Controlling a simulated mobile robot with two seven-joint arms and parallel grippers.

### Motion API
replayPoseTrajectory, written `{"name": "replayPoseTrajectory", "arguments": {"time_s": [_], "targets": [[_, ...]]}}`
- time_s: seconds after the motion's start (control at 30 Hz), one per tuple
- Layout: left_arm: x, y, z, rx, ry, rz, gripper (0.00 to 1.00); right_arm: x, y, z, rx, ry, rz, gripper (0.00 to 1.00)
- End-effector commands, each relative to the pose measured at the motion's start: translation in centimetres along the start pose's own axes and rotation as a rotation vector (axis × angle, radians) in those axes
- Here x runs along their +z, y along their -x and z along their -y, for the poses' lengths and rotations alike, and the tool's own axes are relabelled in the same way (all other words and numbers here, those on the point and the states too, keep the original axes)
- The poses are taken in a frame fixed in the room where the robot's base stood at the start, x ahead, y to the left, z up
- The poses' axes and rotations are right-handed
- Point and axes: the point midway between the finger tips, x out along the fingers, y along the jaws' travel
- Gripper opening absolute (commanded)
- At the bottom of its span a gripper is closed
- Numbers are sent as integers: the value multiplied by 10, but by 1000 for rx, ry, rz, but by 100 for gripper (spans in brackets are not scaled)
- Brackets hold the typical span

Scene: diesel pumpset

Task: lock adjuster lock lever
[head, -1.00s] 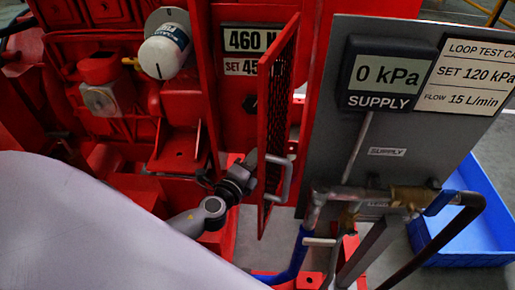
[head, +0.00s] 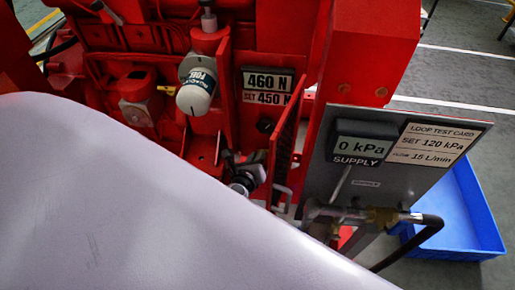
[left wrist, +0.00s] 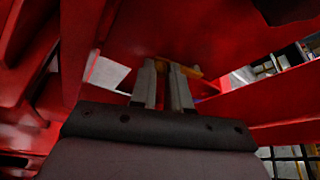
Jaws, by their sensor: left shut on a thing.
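My left gripper (left wrist: 168,88) shows in the left wrist view with its two fingers close together. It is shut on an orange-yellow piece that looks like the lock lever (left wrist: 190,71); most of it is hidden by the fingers. In the head view my left wrist and gripper (head: 243,174) are behind the red mesh door, beside the red engine frame, below the display reading 460 N, SET 450 N (head: 267,87). The fingertips and lever cannot be made out there. My right gripper is not in view.
The open red mesh door (head: 287,135) stands close right of my left wrist. A grey test panel (head: 395,165) reading 0 kPa, with pipes below, is further right. A white fuel filter (head: 196,93) is up left. A blue bin (head: 470,215) sits on the floor.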

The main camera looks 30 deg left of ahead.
Motion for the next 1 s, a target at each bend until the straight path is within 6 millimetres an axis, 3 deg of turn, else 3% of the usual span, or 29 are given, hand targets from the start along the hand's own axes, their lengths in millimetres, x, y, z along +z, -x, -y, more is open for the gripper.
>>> {"name": "replayPoseTrajectory", "arguments": {"time_s": [0.07, 0.4, 0.93, 0.97, 1.0], "targets": [[6, 3, 3, 20, -44, -1, 0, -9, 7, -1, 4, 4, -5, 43], [8, 4, 5, 67, -161, 0, 0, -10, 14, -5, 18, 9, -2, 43], [8, 4, 5, 75, -180, 1, 0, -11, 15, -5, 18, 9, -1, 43], [8, 4, 5, 75, -180, 1, 26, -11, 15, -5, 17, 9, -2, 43], [8, 4, 5, 75, -180, 1, 39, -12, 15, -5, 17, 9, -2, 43]]}}
